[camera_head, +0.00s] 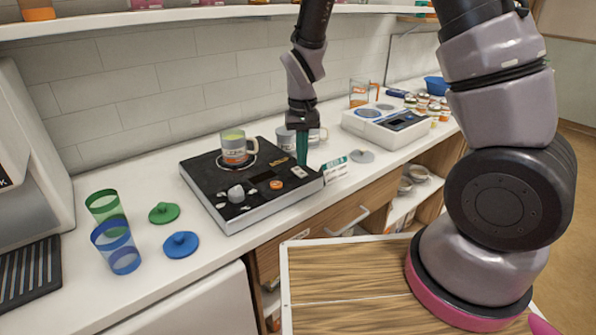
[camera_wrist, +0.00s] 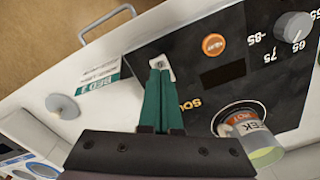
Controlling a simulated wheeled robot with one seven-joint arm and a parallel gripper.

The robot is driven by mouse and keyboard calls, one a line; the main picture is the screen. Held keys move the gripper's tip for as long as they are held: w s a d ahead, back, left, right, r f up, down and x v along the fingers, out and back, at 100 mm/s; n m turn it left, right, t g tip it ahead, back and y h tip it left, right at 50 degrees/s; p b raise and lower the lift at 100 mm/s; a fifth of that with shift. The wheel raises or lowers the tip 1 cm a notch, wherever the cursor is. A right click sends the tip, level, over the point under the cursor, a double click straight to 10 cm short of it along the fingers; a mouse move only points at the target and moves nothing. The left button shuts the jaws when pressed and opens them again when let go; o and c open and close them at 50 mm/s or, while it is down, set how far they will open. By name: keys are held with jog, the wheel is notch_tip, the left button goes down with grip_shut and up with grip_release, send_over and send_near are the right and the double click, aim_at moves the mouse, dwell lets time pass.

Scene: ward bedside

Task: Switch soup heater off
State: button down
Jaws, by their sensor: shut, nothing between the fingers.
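The soup heater (camera_head: 222,193) is a black-topped slab on the white counter. A mug of green soup (camera_head: 235,148) stands on its ring at the back. A grey dial (camera_head: 236,193) and an orange button (camera_head: 276,184) sit on its front part. A small pale switch (camera_wrist: 166,68) is near the heater's right end. My gripper (camera_head: 302,160) is shut and empty, pointing down over that end. In the wrist view its green fingertips (camera_wrist: 159,65) are right at the switch and partly cover it. I cannot tell whether they touch or which way the switch is set.
A "BED 2" card (camera_head: 335,168) and a grey lid (camera_head: 362,156) lie right of the heater. Another mug (camera_head: 285,138) stands behind my gripper. A white device (camera_head: 390,127) is farther right. Green (camera_head: 104,207) and blue (camera_head: 117,248) cups with lids are at left.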

jog(key=shift+r, duration=2.25)
notch_tip(320, 180, up, 10)
jog(key=m+t+y, duration=0.1)
jog(key=m+y, duration=0.1)
send_over(302, 173)
jog(key=d, duration=0.5)
jog(key=s+d+r+m+t, duration=0.3)
jog(key=s+d+r+t, duration=0.3)
jog(key=s+d+r, duration=0.7)
notch_tip(302, 173, up, 4)
jog(key=shift+s+f, duration=0.15)
jog(key=shift+s, duration=0.4)
